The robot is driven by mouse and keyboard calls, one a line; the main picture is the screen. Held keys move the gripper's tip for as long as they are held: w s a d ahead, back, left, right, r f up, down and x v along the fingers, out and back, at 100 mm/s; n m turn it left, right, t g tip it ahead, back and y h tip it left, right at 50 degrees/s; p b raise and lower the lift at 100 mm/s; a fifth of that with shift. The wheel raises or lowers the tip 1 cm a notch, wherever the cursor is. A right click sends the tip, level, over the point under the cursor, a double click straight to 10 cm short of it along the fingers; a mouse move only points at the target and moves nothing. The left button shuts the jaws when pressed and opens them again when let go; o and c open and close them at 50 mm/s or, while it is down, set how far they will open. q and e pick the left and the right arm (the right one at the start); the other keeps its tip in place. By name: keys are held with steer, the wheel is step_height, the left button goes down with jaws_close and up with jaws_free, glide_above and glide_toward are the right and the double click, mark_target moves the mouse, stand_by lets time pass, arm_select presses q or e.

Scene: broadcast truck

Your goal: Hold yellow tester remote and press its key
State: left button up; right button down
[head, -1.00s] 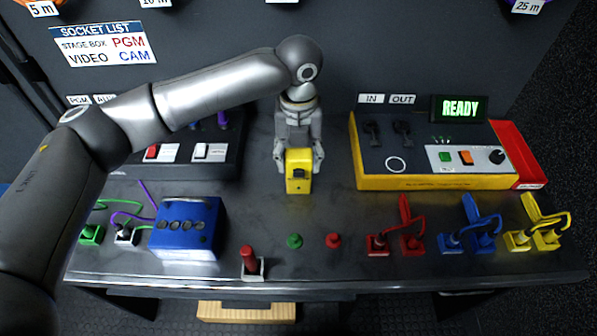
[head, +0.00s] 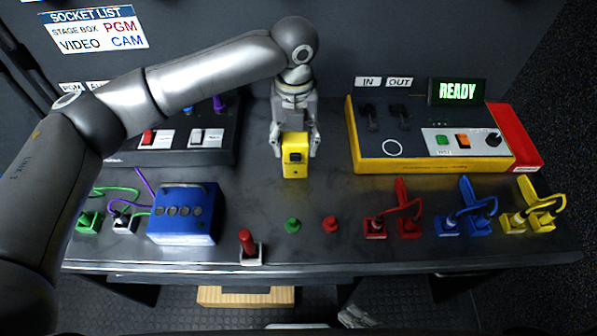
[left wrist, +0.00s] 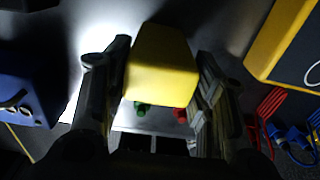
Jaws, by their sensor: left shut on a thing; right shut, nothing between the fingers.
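The yellow tester remote (head: 295,171) is a small boxy block with a dark square key (head: 295,157) on its upper face. My left gripper (head: 296,150) is shut on it from the back, one finger on each side, over the middle of the bench. In the left wrist view the yellow remote (left wrist: 162,72) sits between the two fingers, its key not visible there. I cannot tell whether the remote touches the bench. My right gripper (head: 354,316) shows only partly at the bottom edge, in front of and apart from the bench. It is shut and empty.
A yellow-framed panel (head: 430,168) with a READY screen (head: 457,91) stands right of the remote. A blue box (head: 183,236) is at left. Green (head: 292,225) and red (head: 331,224) knobs, a red lever (head: 247,242) and coloured plugs line the front. Bare bench surrounds the remote.

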steer(key=s+a+r+n+y, duration=0.2)
steer(key=a+r+n, duration=0.1)
steer(key=r, duration=0.4)
steer(key=s+a+r+n+t+y, duration=0.1)
steer(key=a+r+n+y, duration=0.15)
steer(key=r, duration=0.35)
steer(key=s+a+r+n+y, duration=0.2)
steer(key=a+r, duration=0.2)
steer(key=r, duration=0.3)
steer(key=w+d+r, duration=0.1)
steer(key=w+r, duration=0.2)
steer(key=w, duration=0.2)
steer(key=w+d+r+m+t, duration=0.1)
steer(key=w+r, duration=0.3)
steer(key=w, duration=0.1)
steer(key=w+d+r+m+t+h, duration=0.1)
steer(key=w+r, duration=0.2)
steer(key=w, duration=0.2)
steer(key=shift+r+m, duration=0.25)
steer(key=shift+r, duration=0.05)
steer(key=shift+w+d+r+t, duration=0.25)
steer(key=shift+w+d+t, duration=0.05)
steer(key=shift+w, duration=0.25)
steer(key=shift+a, duration=0.1)
